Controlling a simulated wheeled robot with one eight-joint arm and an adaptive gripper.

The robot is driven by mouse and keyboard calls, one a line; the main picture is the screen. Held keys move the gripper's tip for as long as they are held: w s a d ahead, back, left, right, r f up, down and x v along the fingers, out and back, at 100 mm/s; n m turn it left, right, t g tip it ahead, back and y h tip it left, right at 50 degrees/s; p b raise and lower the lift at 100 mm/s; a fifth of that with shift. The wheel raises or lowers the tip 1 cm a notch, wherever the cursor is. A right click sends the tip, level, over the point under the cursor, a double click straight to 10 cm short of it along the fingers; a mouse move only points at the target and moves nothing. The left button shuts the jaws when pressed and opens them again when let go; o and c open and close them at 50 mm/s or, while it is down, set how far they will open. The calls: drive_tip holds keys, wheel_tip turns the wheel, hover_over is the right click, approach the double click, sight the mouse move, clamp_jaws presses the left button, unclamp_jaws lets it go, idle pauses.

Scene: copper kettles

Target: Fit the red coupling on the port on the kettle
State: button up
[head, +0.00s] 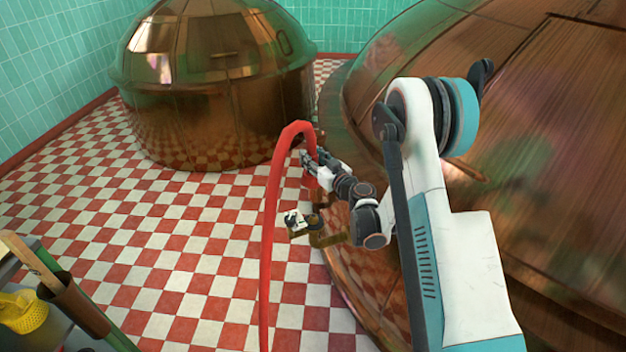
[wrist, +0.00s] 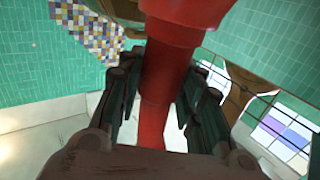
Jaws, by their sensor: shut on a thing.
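My gripper (head: 310,163) is shut on the red coupling (wrist: 182,22), out beside the large right kettle (head: 560,110). In the wrist view the red body runs between the two dark fingers (wrist: 165,88) and widens at the top of the picture. The red hose (head: 269,230) rises from the bottom of the head view, arches over and comes down to my gripper. Below my gripper a brown pipe fitting (head: 328,240) stands out from the right kettle's lower side. It may be the port; its mouth is not clear, and I see a gap between it and the gripper.
A small black and white thing (head: 296,221) sits by the fitting. A second copper kettle (head: 215,90) stands at the back. A cart with a yellow strainer (head: 22,312) and a brown holder (head: 75,308) is at lower left. The checkered floor (head: 180,240) between is clear.

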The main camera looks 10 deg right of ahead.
drive_tip(key=shift+w+d+f+n+g+y+b, duration=0.15)
drive_tip(key=shift+f+n+y+b, duration=0.4)
drive_tip(key=shift+f, duration=2.75)
drive_tip(key=shift+w+d+f+n+g+y+b, duration=0.15)
drive_tip(key=shift+f+n+g+y+b, duration=0.45)
drive_tip(key=shift+f, duration=2.7)
drive_tip(key=shift+w+d+f+m+t+y+b, duration=0.2)
drive_tip(key=shift+f+b, duration=0.7)
drive_tip(key=shift+f, duration=2.4)
drive_tip(key=shift+s+a+f, duration=0.1)
drive_tip(key=shift+s+f, duration=0.05)
drive_tip(key=shift+f, duration=0.4)
drive_tip(key=o, duration=1)
drive_tip(key=shift+o, duration=0.2)
wheel_tip(320, 180, up, 10)
drive_tip(key=shift+r, duration=0.1)
